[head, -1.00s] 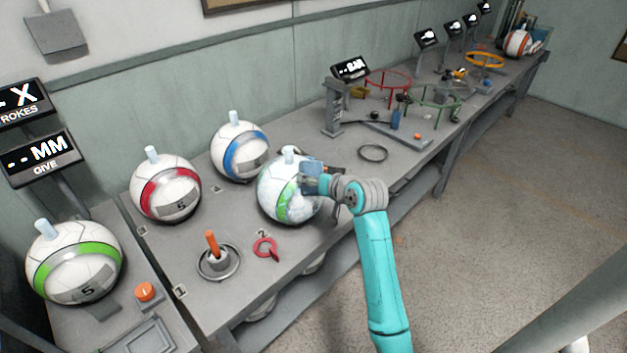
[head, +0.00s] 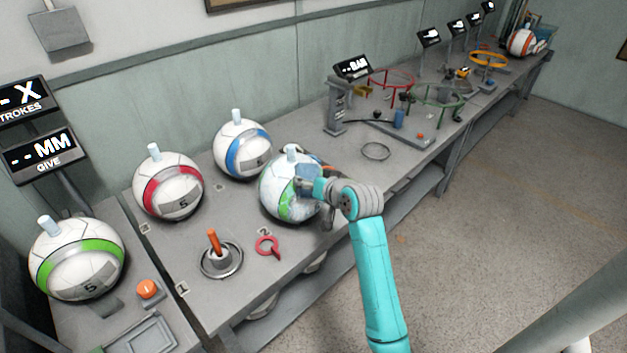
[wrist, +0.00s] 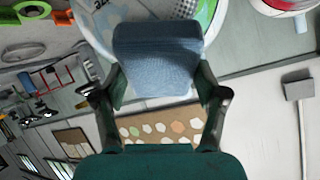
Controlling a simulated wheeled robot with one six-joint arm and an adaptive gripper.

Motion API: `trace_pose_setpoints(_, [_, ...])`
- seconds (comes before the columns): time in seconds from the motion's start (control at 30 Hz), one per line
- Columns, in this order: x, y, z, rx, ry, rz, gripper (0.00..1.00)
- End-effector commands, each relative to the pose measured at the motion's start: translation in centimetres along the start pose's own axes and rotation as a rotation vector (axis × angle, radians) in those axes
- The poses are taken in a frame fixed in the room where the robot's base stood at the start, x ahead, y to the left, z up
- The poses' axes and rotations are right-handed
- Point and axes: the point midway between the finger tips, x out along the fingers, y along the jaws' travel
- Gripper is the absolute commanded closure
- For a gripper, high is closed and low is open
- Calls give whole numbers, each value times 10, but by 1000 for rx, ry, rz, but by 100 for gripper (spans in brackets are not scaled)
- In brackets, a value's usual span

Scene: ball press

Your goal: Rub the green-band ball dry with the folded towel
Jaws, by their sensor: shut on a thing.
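The ball with a green band and bluish wet-looking patches (head: 283,194) stands on the bench, with a pale peg on top. My gripper (wrist: 157,100) is shut on the folded blue towel (wrist: 158,58). In the wrist view the towel lies over the edge of the ball (wrist: 108,22) and seems to press against it. In the head view my gripper is at the ball's right side, and the towel is mostly hidden there. Another green-band ball (head: 60,272) sits on the stand at the far left.
A red-band ball (head: 160,203) and a blue-band ball (head: 228,160) stand close by on the bench. An orange-handled stand in a ring (head: 219,258) and a red ring tool (head: 267,246) lie in front. A grey ring (head: 376,151) lies to the right.

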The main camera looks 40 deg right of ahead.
Motion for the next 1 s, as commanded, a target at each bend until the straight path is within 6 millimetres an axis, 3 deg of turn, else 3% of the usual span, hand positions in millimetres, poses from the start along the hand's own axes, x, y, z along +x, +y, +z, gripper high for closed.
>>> trace_pose_setpoints(0.63, [6,25,-14,1,0,0,62])
trace_pose_setpoints(1.0, [4,16,-8,-1,-1,0,62])
